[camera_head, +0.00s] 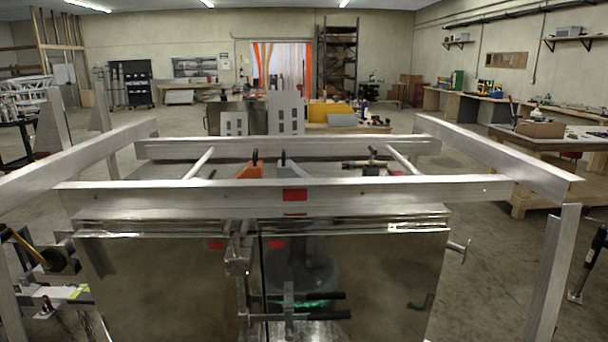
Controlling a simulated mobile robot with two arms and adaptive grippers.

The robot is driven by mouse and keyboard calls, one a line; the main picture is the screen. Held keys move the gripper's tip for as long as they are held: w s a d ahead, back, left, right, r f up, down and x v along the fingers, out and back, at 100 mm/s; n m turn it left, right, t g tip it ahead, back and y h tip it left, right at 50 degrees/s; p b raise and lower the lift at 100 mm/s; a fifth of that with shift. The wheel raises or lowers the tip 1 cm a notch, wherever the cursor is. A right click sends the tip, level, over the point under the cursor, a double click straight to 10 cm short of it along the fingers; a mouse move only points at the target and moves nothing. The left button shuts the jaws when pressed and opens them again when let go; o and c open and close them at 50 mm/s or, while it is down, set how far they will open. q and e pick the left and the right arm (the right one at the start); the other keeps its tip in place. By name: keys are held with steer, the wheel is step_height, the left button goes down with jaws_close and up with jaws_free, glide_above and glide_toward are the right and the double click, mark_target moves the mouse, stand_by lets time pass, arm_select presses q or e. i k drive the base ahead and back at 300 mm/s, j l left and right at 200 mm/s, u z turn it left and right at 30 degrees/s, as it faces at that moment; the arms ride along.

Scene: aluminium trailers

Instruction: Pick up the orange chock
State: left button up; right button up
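An orange wedge-like piece (249,171), which looks like the orange chock, shows behind the front rail of the aluminium trailer (345,190). A dark loop stands up at its top. The rail hides its lower part, so I cannot tell what it rests on. A similar grey piece (286,170) with a dark loop stands just right of it. A smaller orange patch (397,173) shows farther right behind the same rail; I cannot tell what it is. Neither of my grippers is in view.
Shiny metal panels (360,270) and the trailer's rails stand close in front. A side rail (490,155) slopes out to the right. A workbench (530,150) stands at right, shelving (338,65) at the back. Open concrete floor (485,235) lies right of the trailer.

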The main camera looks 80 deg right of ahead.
mark_target(253, 169)
steer(key=z, duration=2.05)
